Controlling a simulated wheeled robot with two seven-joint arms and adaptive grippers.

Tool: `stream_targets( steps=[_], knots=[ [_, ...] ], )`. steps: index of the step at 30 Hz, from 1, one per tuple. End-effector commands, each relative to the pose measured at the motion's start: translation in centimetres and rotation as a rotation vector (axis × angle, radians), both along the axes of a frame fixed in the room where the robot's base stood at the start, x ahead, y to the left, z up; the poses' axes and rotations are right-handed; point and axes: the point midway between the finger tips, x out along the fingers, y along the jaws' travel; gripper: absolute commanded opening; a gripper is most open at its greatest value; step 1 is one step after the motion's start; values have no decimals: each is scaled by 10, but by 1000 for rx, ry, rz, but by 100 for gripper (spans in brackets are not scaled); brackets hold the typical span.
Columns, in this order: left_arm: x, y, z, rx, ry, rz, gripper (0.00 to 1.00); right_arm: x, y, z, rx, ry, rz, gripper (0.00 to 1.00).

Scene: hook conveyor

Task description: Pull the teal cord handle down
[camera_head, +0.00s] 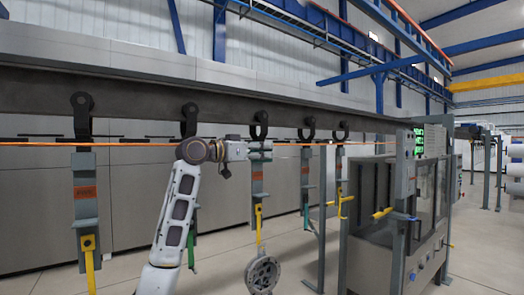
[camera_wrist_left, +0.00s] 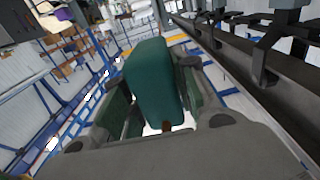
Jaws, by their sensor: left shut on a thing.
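The teal handle (camera_wrist_left: 152,75) shows large in the left wrist view as a rounded, dark teal block. It sits between the two fingers of my left gripper (camera_wrist_left: 158,105), which is shut on it. In the head view my left gripper (camera_head: 264,150) is at the orange cord (camera_head: 125,144), which runs level across the picture in front of the hooks. The handle is too small and too covered by the fingers to make out clearly there. My right gripper is not in view.
Several dark hooks (camera_head: 82,103) hang from the conveyor beam (camera_head: 150,92) with grey hangers and yellow or green parts below. A grey machine cabinet (camera_head: 428,195) with yellow handles stands at the right. A round flanged metal part (camera_head: 262,274) hangs low in the middle.

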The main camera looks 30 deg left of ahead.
Motion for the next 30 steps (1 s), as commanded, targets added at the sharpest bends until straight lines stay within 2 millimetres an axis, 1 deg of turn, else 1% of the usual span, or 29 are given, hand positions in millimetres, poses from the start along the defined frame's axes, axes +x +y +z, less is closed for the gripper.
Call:
stream_targets(
  steps=[1,12,17,26,27,30],
  knots=[
    [0,0,-8,1,2,0,0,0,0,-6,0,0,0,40],
    [0,0,-38,1,2,1,0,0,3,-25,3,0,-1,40],
    [0,0,-44,1,2,-1,0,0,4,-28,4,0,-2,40],
    [0,-1,-44,1,3,-2,0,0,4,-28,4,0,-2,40],
    [0,-1,-44,1,3,-2,29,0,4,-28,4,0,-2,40],
    [0,0,-43,1,3,-1,42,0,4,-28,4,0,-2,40]
  ],
)
